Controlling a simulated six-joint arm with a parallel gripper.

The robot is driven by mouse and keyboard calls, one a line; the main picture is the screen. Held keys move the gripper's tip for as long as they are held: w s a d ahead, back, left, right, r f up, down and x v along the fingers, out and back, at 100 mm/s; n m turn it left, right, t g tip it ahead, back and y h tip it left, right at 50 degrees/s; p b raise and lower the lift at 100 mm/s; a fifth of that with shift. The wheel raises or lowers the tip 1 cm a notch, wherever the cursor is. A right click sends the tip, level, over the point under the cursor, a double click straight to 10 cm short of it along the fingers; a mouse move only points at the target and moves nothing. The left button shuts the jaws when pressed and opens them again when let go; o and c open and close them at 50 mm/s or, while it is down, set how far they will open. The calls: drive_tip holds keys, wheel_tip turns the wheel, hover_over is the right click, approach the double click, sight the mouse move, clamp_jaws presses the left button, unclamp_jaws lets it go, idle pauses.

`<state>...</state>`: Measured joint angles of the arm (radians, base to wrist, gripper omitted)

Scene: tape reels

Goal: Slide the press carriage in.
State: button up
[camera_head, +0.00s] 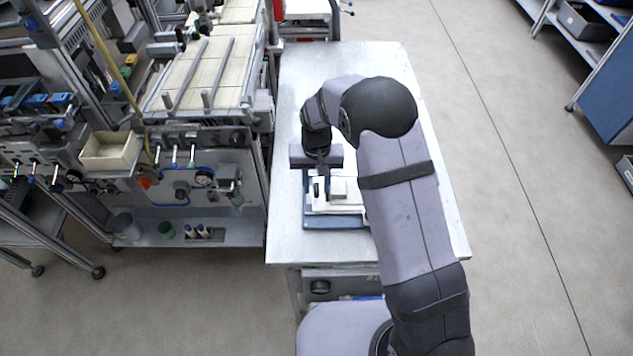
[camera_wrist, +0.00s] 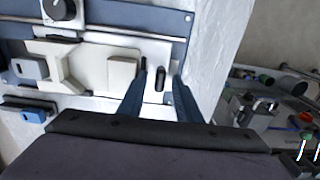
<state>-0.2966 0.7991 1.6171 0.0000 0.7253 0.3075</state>
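The press fixture has a blue base (camera_head: 335,224) and lies on the white table under my gripper; the base also shows in the wrist view (camera_wrist: 140,14). Its white carriage plate (camera_wrist: 98,78) lies beside a metal guide rod (camera_wrist: 115,35). A small black upright handle (camera_wrist: 160,82) is near the plate's right end. My gripper (camera_wrist: 163,72) points down with its two dark fingers on either side of the handle. Gaps show between handle and fingers, so it is open. Whether the fingertips reach down to handle height cannot be told. In the head view, my gripper (camera_head: 318,178) partly covers the fixture.
On the plate are a cream block (camera_wrist: 122,74), a cream H-shaped piece (camera_wrist: 55,66) and a blue-grey block (camera_wrist: 29,70). A black knob (camera_wrist: 60,9) is on the base. The table (camera_head: 300,70) is clear behind the fixture. A machine bench (camera_head: 200,215) stands to the left.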

sight(344, 187)
clamp_jaws()
drive_tip(key=d, duration=0.7)
drive_tip(key=shift+d, duration=0.15)
unclamp_jaws()
drive_tip(key=shift+d, duration=0.2)
drive_tip(key=shift+a, duration=0.15)
drive_tip(key=shift+r, duration=0.1)
drive_tip(key=shift+r+b, duration=1.3)
drive_tip(key=shift+r, duration=2.25)
